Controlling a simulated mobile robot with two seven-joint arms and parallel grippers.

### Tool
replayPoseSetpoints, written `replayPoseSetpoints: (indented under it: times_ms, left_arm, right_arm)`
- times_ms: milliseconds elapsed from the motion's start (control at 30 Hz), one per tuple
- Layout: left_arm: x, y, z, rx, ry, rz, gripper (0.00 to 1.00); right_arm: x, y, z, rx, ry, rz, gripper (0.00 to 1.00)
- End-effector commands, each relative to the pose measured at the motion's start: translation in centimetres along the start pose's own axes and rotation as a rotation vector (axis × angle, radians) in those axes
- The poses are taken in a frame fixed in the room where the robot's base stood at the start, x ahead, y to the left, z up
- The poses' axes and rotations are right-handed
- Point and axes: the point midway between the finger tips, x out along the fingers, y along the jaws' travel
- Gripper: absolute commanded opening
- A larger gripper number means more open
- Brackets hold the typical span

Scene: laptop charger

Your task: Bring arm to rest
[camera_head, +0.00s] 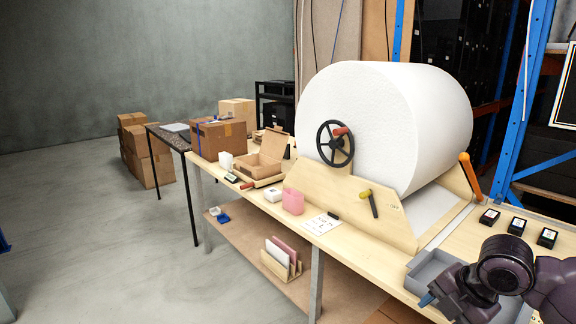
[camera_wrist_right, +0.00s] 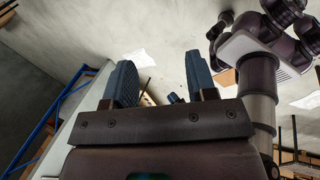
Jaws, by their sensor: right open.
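My right arm (camera_head: 505,268) comes in at the lower right of the head view, bent over the front right part of the workbench. Its right gripper is partly hidden there, with a blue fingertip showing beside a grey tray. In the right wrist view the gripper (camera_wrist_right: 163,82) has its two blue fingers apart with nothing between them. My left gripper is in neither view. I cannot make out a laptop charger.
Small black cartridges (camera_head: 517,226) lie at the right. Blue rack posts (camera_head: 535,70) stand behind.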

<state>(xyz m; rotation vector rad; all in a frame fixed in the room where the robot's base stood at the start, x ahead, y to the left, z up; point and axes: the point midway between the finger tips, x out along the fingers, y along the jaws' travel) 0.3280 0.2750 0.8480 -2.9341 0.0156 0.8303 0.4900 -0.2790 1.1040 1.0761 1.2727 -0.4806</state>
Motion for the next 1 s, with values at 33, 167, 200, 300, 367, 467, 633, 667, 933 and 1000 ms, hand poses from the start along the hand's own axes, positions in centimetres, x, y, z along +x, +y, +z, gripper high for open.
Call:
replayPoseSetpoints:
  times_ms: [33, 167, 200, 300, 367, 467, 633, 667, 933, 1000]
  left_arm:
    - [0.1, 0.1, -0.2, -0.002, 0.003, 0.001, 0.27]
    - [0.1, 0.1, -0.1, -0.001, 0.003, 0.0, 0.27]
    - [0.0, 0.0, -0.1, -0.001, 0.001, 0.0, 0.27]
    - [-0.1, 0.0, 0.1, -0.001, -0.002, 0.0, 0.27]
    - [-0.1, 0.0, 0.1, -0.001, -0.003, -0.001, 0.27]
    - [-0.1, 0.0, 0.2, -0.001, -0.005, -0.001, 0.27]
    - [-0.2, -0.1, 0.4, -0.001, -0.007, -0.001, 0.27]
    - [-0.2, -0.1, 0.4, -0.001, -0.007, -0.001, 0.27]
    - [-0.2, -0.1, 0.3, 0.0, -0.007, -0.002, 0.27]
    - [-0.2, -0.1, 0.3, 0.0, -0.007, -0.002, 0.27]
  right_arm:
    - [1.6, -0.3, -0.6, 0.061, 0.022, 0.034, 0.52]
    - [5.4, -0.8, -1.7, 0.257, 0.066, 0.147, 0.52]
    - [6.6, -1.2, -2.0, 0.326, 0.081, 0.183, 0.52]
    - [9.1, -2.1, -2.8, 0.501, 0.114, 0.272, 0.52]
    - [10.5, -2.8, -3.1, 0.609, 0.132, 0.323, 0.52]
    - [12.6, -4.3, -3.5, 0.788, 0.156, 0.404, 0.52]
    - [15.5, -8.0, -4.1, 1.093, 0.182, 0.536, 0.52]
    - [15.9, -8.7, -4.3, 1.146, 0.184, 0.558, 0.52]
    - [18.3, -15.9, -5.2, 1.529, 0.168, 0.735, 0.52]
    - [18.6, -17.5, -5.5, 1.595, 0.16, 0.767, 0.52]
